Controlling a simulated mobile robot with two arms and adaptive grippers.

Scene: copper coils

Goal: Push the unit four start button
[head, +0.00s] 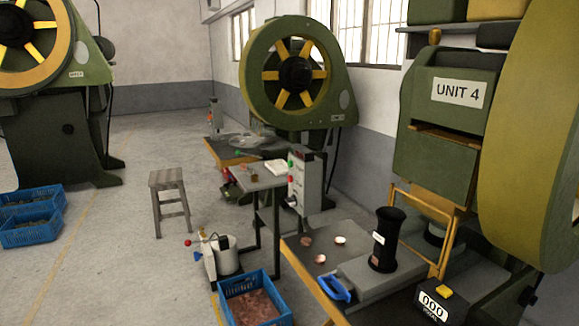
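The green press with the "UNIT 4" label (457,93) stands at the right in the head view, with a large flywheel beside it. A grey control box (304,180) stands left of this press, with small coloured buttons on its left side. One looks green (290,163) and one looks red (290,179). I cannot read any start marking on them. A dark counter box (434,304) reading "000", with a yellow piece on top, sits by the press at the lower right. Neither of my grippers is in view.
The press's table (297,253) holds a black cylinder (386,240), a blue-handled item (335,288) and small copper discs. A blue crate (226,293) of copper pieces and a stool (168,180) stand on the floor. The floor at left centre is clear.

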